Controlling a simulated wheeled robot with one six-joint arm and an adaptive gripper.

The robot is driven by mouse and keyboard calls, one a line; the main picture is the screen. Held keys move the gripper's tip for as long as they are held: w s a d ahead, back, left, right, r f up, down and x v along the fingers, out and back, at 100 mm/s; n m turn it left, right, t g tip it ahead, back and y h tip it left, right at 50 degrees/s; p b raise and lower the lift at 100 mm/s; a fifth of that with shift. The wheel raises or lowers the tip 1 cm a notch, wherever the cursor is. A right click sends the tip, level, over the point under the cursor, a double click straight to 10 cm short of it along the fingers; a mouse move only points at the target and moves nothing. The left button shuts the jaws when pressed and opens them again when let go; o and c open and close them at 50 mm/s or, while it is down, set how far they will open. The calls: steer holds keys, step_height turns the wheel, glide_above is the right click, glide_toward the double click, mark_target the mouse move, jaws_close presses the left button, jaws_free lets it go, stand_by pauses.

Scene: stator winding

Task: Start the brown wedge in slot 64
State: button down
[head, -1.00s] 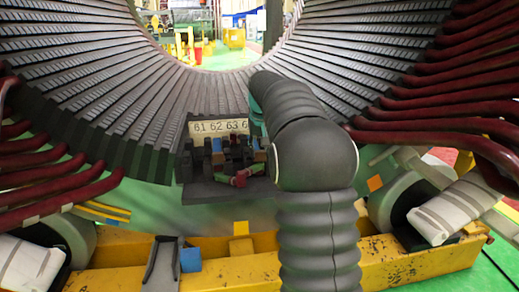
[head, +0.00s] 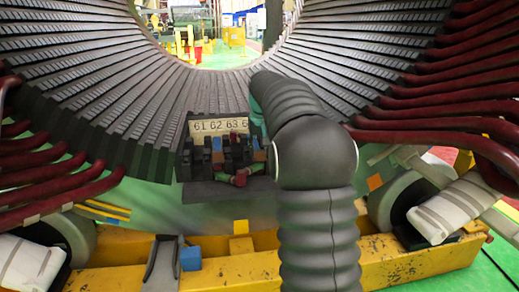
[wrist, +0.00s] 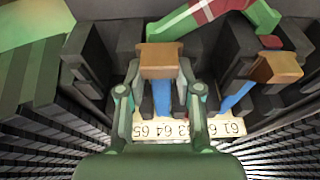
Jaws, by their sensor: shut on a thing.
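In the wrist view, my gripper (wrist: 160,72) is shut on the brown wedge (wrist: 161,58), with one finger on each side of it. A blue piece (wrist: 161,98) shows just below the brown wedge, between the fingers. My gripper and the held wedge are hidden behind my arm in the head view. The mouth of slot 64 cannot be made out.
A dark holder (head: 222,188) with several coloured pieces stands below the strip. Another brown piece (wrist: 277,68) sits in it on the right of the wrist view, with a red and green piece (wrist: 213,15) nearby. Stator teeth (head: 130,75) rise around, and dark red coils (head: 450,115) flank them.

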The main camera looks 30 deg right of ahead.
steer(key=shift+w+d+p, duration=0.15)
steer(key=shift+w+p, duration=0.4)
steer(key=shift+p, duration=0.1)
steer(key=c, duration=0.7)
jaws_free()
steer(key=shift+r, duration=0.1)
